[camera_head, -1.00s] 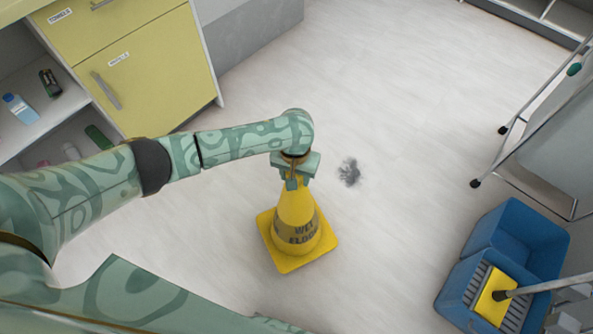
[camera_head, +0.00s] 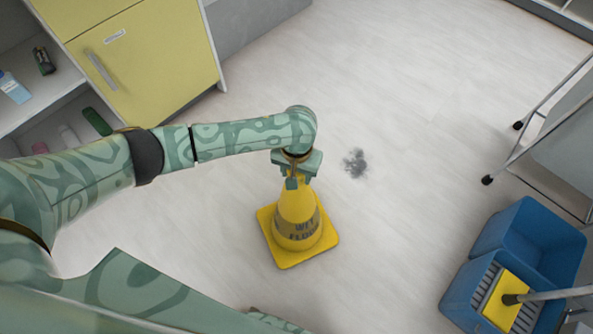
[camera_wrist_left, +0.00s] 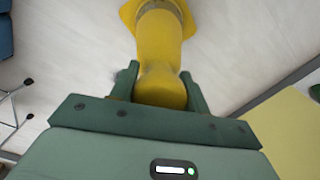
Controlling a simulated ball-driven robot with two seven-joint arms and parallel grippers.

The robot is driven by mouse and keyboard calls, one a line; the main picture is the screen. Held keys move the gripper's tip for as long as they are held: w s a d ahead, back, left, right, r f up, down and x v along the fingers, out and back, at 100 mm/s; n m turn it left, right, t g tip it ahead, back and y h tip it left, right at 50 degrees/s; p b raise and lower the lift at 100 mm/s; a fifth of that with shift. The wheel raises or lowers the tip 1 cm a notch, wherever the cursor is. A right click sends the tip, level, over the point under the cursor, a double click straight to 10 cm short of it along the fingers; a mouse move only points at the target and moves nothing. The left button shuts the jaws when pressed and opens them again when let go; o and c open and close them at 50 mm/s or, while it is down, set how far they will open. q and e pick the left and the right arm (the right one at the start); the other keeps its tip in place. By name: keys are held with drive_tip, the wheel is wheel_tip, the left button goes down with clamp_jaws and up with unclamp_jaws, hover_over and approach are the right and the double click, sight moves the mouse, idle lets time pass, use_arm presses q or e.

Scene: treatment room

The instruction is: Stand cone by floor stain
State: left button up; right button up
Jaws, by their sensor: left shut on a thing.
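The yellow cone (camera_head: 297,226) with dark "WET FLOOR" lettering is upright in the head view. My left gripper (camera_head: 297,176) is shut on its top from above. In the left wrist view the cone (camera_wrist_left: 160,50) runs away from between the fingers of my left gripper (camera_wrist_left: 160,90), its base at the top. I cannot tell whether the base touches the floor. The dark floor stain (camera_head: 355,163) lies to the right of and beyond the cone, a short gap away. My right gripper does not show.
A blue mop bucket (camera_head: 528,250) with a yellow wringer part stands at the lower right. A wheeled frame (camera_head: 535,130) stands at the right. A yellow cabinet (camera_head: 150,60) and an open shelf (camera_head: 40,95) are at the upper left. The floor around the stain is clear.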

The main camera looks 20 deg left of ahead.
use_arm(q)
drive_tip(key=shift+f, duration=0.45)
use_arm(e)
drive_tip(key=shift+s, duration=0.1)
use_arm(q)
drive_tip(key=o, duration=1.1)
drive_tip(key=shift+c, duration=0.2)
wheel_tip(320, 180, up, 12)
drive_tip(key=p, duration=0.8)
drive_tip(key=shift+f, duration=0.2)
wheel_tip(320, 180, up, 5)
drive_tip(key=p, duration=0.3)
drive_tip(key=shift+f, duration=0.15)
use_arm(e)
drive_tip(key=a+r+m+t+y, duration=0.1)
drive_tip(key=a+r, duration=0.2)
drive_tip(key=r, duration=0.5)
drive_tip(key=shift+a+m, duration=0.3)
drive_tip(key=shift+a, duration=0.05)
use_arm(q)
drive_tip(key=shift+d, duration=0.1)
